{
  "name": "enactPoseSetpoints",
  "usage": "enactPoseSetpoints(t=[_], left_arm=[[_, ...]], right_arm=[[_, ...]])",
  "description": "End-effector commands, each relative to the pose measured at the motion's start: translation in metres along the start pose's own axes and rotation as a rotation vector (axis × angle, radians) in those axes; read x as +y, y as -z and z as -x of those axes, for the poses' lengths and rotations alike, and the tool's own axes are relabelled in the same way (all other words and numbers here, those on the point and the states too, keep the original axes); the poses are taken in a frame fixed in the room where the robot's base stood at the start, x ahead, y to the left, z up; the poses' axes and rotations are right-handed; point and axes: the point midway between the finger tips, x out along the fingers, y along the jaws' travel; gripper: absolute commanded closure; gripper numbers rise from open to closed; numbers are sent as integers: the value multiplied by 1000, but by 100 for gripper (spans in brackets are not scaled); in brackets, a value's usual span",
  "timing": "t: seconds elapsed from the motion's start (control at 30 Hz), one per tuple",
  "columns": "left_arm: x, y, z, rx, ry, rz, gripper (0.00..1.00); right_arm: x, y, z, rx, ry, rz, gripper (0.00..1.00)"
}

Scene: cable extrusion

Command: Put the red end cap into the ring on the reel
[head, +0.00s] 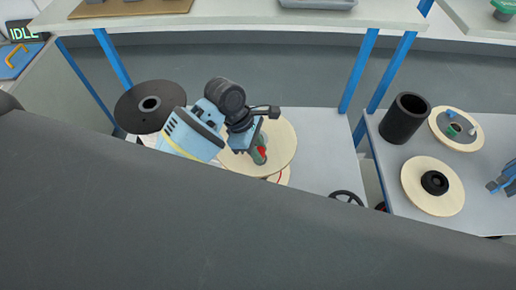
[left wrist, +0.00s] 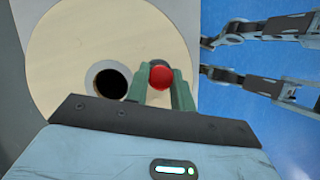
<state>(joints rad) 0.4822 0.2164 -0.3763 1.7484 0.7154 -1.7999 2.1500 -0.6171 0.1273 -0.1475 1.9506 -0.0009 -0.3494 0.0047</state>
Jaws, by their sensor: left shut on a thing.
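My left gripper (head: 258,146) is shut on the red end cap (head: 261,151), over the right part of a pale reel (head: 283,133). In the left wrist view the end cap (left wrist: 161,76) is a red ball shape between the two green fingertips (left wrist: 160,90). The reel's pale disc (left wrist: 70,50) lies beyond it, with a dark round hole (left wrist: 111,83) to the left of the cap. A dark round part (left wrist: 158,63) shows just behind the cap; I cannot tell whether it is the ring. A blue and grey part (head: 506,180), possibly my right gripper, is cut off at the right edge.
A black cylinder (head: 404,118) and two more pale reels (head: 455,198) (head: 470,143) occupy the right table. Blue posts (head: 359,72) and a shelf (head: 230,17) stand behind.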

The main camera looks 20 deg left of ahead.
Motion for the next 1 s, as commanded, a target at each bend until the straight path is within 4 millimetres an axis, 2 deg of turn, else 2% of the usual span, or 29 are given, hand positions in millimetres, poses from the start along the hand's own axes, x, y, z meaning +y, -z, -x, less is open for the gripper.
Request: enactPoseSetpoints(t=[0.43, 0.47, 0.6, 0.87, 1.0], left_arm=[[0, 2, -6, 0, -1, 0, 98], [0, 2, -6, 0, -1, -1, 74], [0, 2, -6, 0, -1, -1, 55], [0, 2, -5, 0, -1, -1, 54], [1, 1, 1, 0, -3, -1, 54]], right_arm=[[0, 1, 0, 3, -1, 1, 100], [0, 1, 0, 3, -1, 1, 100], [0, 1, 0, 3, -1, 1, 100], [1, 1, 0, 3, -1, 1, 100], [0, 1, 0, 2, -1, 1, 100]])
